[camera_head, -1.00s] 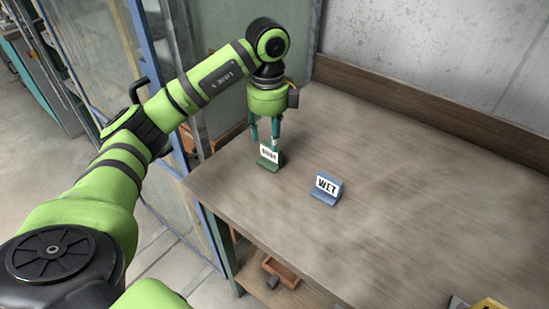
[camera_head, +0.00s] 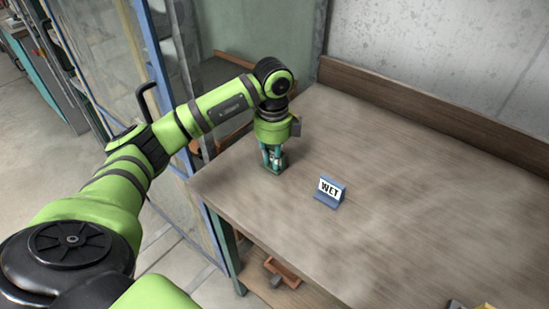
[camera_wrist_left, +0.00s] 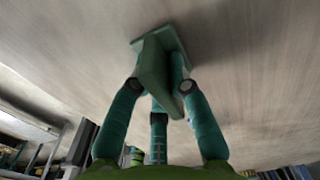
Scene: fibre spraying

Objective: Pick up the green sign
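The sign's base appears to be on or very close to the tabletop. My right gripper is in neither current view.
A blue sign reading WET (camera_head: 330,192) stands on the wooden table (camera_head: 420,210) to the right of my left gripper. A raised board (camera_head: 430,115) borders the back. The middle of the table is clear.

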